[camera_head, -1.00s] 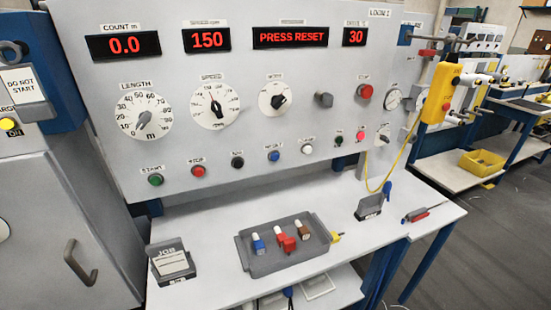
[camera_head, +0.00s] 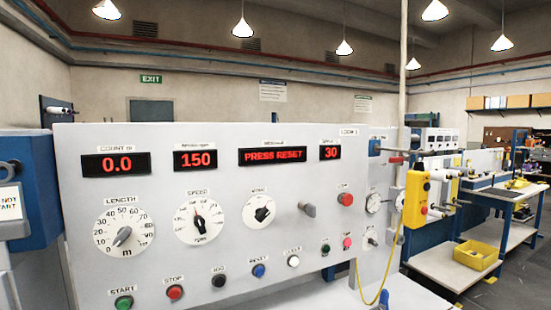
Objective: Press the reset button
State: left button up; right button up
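The loom's grey control panel (camera_head: 150,245) fills the left and middle of the head view. Its message display (camera_head: 276,156) reads PRESS RESET in red. A row of buttons runs along the lower panel: green start (camera_head: 124,302), red stop (camera_head: 174,292), black jog (camera_head: 218,280), blue reset (camera_head: 258,270) and a white one (camera_head: 293,261). The small label above the blue button appears to read RESET. Nothing touches the blue button. Neither of my grippers shows in the view.
A yellow pendant box (camera_head: 417,199) hangs at the panel's right with a yellow cable. The shelf below the panel shows only at the bottom edge. A yellow bin (camera_head: 476,254) stands on a bench to the right. The space before the buttons is clear.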

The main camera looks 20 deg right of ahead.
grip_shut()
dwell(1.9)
